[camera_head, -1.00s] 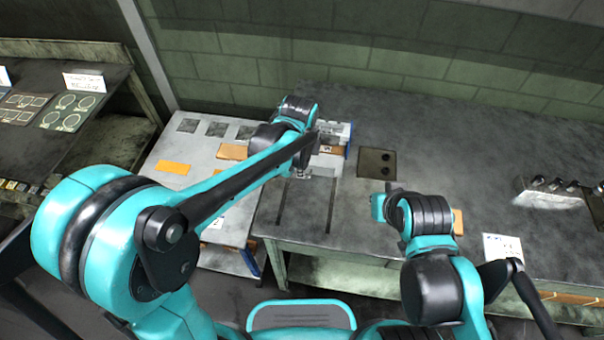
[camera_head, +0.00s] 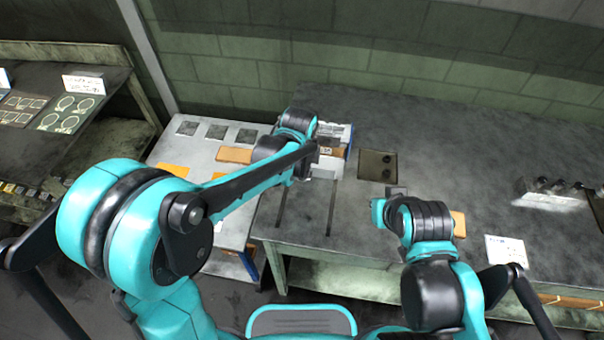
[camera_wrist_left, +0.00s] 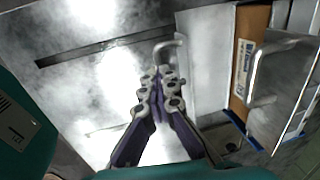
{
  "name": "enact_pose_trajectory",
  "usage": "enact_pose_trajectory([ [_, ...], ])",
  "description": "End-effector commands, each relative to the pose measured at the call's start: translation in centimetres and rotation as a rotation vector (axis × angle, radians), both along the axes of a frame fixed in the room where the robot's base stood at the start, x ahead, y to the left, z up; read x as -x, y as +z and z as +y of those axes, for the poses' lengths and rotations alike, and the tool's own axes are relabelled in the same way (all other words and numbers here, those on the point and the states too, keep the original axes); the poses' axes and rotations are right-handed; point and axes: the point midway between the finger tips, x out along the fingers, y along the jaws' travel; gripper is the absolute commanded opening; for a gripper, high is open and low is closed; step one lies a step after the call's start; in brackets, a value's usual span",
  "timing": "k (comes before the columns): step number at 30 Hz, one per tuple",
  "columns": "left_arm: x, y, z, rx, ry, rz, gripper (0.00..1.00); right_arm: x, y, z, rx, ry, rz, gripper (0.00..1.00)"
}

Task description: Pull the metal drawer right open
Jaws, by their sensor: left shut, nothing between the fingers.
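In the left wrist view a bent metal handle (camera_wrist_left: 174,46) stands just beyond my left fingertips on a bright metal surface, which I take as the drawer. I cannot tell whether the fingers touch the handle. My left gripper (camera_wrist_left: 161,77) is shut and empty. In the head view my left forearm covers most of this area at the left end of the bench. My right arm is folded over the bench, its fingers not visible.
The dark workbench (camera_head: 450,140) has two slots in its left part and a dark plate (camera_head: 377,165) with two holes. A pale table (camera_head: 195,150) with several square plates stands to its left. A white card (camera_head: 506,250) is near the right front edge.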

Motion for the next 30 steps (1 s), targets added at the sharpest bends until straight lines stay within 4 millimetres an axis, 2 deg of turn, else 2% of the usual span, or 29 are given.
enact_pose_trajectory([
  [7,0.4,-0.2,0.1,0.000,0.000,0.002,0.00,0.0,0.0,0.0,0.000,0.000,0.000,0.00],
  [11,1.5,-0.2,0.3,-0.001,0.000,0.003,0.00,0.0,0.1,0.0,0.000,0.000,0.000,0.00],
  [14,3.1,-0.2,0.6,-0.001,-0.001,0.003,0.00,0.0,0.3,0.0,0.000,0.000,0.000,0.00],
  [24,10.7,-0.2,2.1,-0.001,-0.003,0.004,0.00,0.0,1.5,0.0,0.000,0.000,0.000,0.00],
  [30,14.5,-0.2,2.9,-0.001,-0.003,0.004,0.00,0.0,2.1,0.0,0.000,0.000,0.000,0.00],
])
